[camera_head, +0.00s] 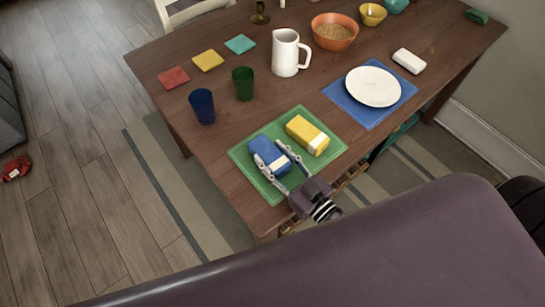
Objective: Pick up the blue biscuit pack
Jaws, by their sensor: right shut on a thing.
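The blue biscuit pack (262,150) has a pale label end and is at the left part of the green mat (239,153) on the wooden table. My right gripper (269,160) reaches in from the lower right and is shut on the blue pack, with one finger along each side. I cannot tell whether the pack is lifted off the mat. A yellow pack (304,132) with a pale band lies beside it on the right half of the mat. My left gripper is not in view.
A white jug (285,53) stands behind. A white plate (373,87) on a blue mat (339,97) and an orange bowl (334,37) are right. My dark purple body fills the foreground.

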